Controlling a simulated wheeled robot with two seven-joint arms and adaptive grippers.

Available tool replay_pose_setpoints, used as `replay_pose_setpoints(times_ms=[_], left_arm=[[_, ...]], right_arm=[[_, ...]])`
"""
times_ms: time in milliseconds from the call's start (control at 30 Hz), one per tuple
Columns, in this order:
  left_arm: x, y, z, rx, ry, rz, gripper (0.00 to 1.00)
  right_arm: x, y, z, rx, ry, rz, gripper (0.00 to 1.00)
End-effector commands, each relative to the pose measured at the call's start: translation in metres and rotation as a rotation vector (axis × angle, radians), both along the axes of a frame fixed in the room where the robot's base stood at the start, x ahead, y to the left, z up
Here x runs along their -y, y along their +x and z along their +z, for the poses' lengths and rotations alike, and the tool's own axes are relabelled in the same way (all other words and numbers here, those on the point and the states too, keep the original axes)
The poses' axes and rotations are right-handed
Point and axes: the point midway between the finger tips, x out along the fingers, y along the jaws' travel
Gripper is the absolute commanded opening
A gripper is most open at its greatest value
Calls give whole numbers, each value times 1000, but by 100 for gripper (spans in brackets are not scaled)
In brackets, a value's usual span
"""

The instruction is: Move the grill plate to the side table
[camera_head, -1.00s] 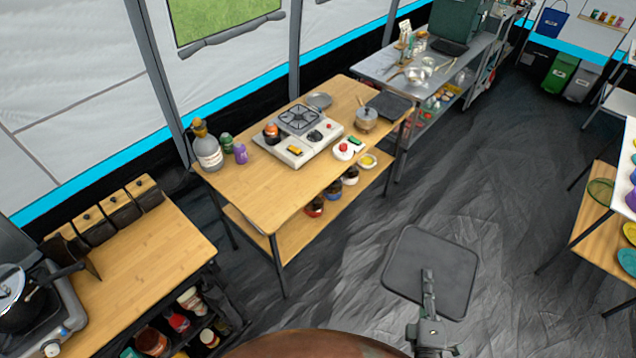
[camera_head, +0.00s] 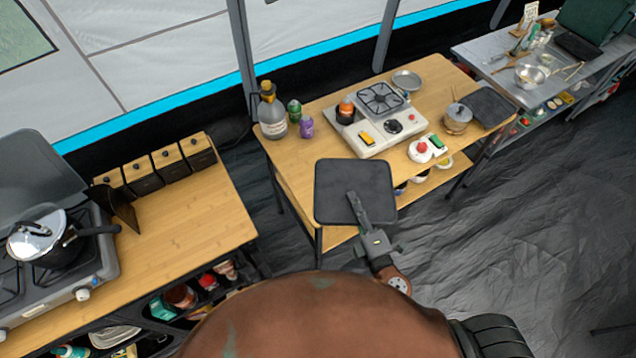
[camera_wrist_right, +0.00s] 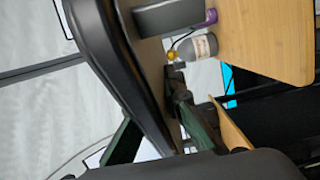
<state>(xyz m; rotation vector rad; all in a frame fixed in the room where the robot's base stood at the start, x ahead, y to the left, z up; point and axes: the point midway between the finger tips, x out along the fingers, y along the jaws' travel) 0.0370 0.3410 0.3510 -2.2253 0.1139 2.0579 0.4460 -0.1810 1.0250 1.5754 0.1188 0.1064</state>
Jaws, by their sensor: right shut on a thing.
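The grill plate (camera_head: 353,185) is a dark, square, flat plate with rounded corners, in the middle of the head view. My right gripper (camera_head: 370,232) is shut on it at its near edge and holds it up in the air. In the head view the plate overlaps the front edge of a wooden table (camera_head: 335,116) with a lower shelf. In the right wrist view the plate (camera_wrist_right: 118,65) is a large dark slab close to the camera. Another wooden table (camera_head: 190,225) stands at the left; I cannot tell which is the side table. My left gripper is not in view.
The middle table holds a burner (camera_head: 380,115), a bottle (camera_head: 272,115), a pot (camera_head: 458,118) and another dark flat plate (camera_head: 487,107). The left table holds a stove with a pot (camera_head: 45,240) and several dark boxes (camera_head: 170,163); its right part is bare. A metal table stands back right.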

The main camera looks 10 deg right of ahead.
Motion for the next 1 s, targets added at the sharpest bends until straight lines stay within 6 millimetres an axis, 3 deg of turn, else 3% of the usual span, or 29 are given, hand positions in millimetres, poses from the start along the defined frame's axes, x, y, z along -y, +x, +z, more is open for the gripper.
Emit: replay_pose_setpoints(times_ms=[33,200,433,567,933,1000], left_arm=[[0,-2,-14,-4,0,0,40],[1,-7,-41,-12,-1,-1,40],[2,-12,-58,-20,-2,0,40],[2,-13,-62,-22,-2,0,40],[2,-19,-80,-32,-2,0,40],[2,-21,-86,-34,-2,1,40]], right_arm=[[-15,10,-13,4,-5,76,0],[-65,32,-38,6,-7,336,0],[-94,44,-50,14,-8,533,0],[-88,54,-56,16,-9,553,0],[-32,112,-92,13,-6,547,0],[-25,119,-106,11,-2,547,0]])
